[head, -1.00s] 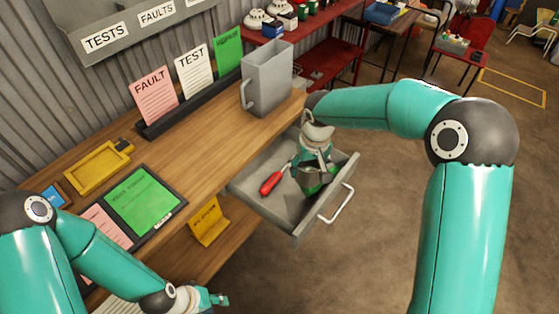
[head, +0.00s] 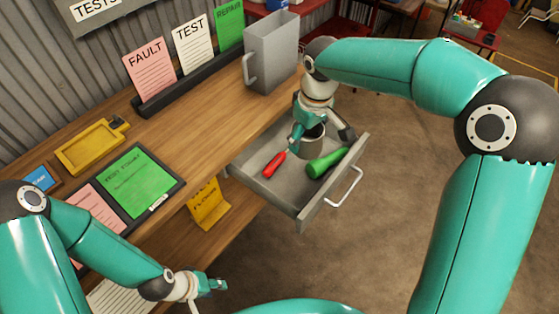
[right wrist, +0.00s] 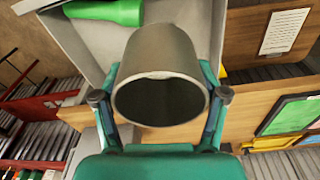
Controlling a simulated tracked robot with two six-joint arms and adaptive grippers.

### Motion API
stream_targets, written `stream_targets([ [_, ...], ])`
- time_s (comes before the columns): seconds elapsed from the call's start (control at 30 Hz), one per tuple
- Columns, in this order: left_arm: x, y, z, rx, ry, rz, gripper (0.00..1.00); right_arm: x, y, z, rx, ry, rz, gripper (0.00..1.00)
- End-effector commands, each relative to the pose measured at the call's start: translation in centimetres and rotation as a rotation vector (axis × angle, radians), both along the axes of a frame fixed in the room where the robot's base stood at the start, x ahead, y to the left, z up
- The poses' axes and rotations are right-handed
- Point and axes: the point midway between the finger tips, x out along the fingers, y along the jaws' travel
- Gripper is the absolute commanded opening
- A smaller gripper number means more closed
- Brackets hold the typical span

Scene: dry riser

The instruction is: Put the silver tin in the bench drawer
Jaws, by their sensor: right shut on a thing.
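The silver tin (head: 308,138) is a grey open-mouthed cylinder. My right gripper (head: 325,132) is shut on it, over the back part of the open bench drawer (head: 318,207). In the right wrist view the tin (right wrist: 160,75) sits between the two fingers (right wrist: 160,105), its dark mouth facing the camera. I cannot tell whether its underside touches the drawer floor. My left gripper (head: 213,286) is low at the left, beside the bench and away from the drawer; its fingers are too small to read.
In the drawer lie a red-handled tool (head: 273,164) and a green object (head: 327,162), both close to the tin. A grey jug (head: 272,55), a yellow tray (head: 90,150) and a green-sheet clipboard (head: 140,185) are on the bench. The floor right of the drawer is clear.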

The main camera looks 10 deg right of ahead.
Motion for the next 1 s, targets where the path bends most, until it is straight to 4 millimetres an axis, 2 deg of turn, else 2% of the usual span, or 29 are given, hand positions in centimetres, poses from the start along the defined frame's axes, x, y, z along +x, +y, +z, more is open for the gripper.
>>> stream_targets([
  [0.03,0.0,0.0,-2.2,0.000,0.000,0.000,0.40,-0.4,0.5,-0.3,0.003,-0.007,0.095,0.37],
  [0.1,0.0,0.0,-3.4,0.000,0.000,0.000,0.40,-1.2,1.2,0.6,0.008,-0.004,0.227,0.37],
  [0.3,0.0,0.0,-5.3,0.000,0.000,0.000,0.40,-3.1,2.4,2.5,0.024,-0.003,0.496,0.37],
  [0.43,0.0,0.0,-5.6,0.000,0.000,0.000,0.40,-3.6,2.6,2.1,0.030,-0.001,0.559,0.37],
  [0.57,0.0,0.0,-5.9,0.000,0.000,0.000,0.40,-3.7,2.6,-0.3,0.030,0.003,0.563,0.37],
  [0.8,0.0,0.0,-6.4,0.000,0.000,0.000,0.40,-3.7,2.6,-6.8,0.030,0.005,0.562,0.37],
  [1.0,0.0,0.0,-6.7,0.000,0.000,0.000,0.40,-3.7,2.6,-11.0,0.029,0.002,0.560,0.37],
])
